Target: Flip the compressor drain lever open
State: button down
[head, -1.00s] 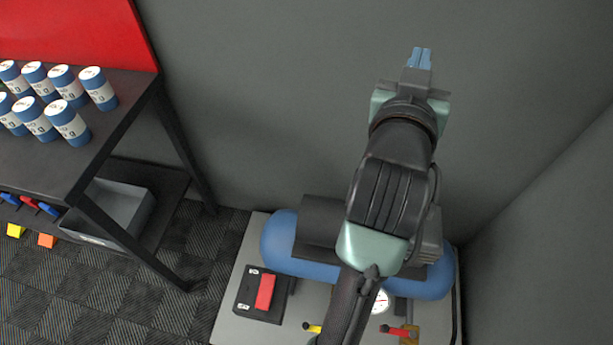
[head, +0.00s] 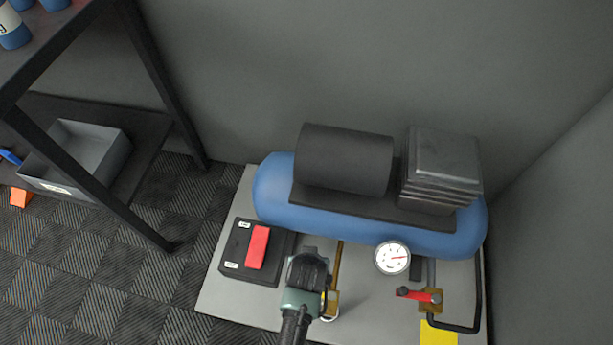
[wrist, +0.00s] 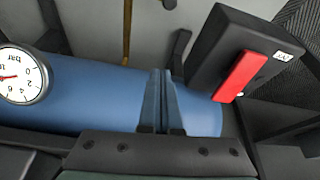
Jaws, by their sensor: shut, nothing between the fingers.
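The compressor (head: 370,225) has a blue tank, and its tank also shows in the wrist view (wrist: 100,92). A red lever (head: 418,295) sits on a brass fitting at its front right, lying roughly sideways. A second brass fitting (head: 333,303) with a little yellow showing is partly hidden by my arm; its lever's position cannot be read. I cannot tell from looks which is the drain lever. My gripper (wrist: 160,100) is shut and empty, its fingers in front of the blue tank in the wrist view. In the head view my wrist hides the fingertips.
A black switch box with a red rocker (head: 257,247) is left of my wrist and also shows in the wrist view (wrist: 240,76). A pressure gauge (head: 392,258) stands between the fittings. A shelf with a grey bin (head: 85,150) is at left. Walls close the back and right.

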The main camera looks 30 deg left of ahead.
jog(key=shift+s+f, duration=0.8)
jog(key=shift+f, duration=0.1)
notch_tip(320, 180, down, 9)
jog(key=b, duration=0.7)
jog(key=shift+s+d+f, duration=0.15)
jog(key=shift+s, duration=0.1)
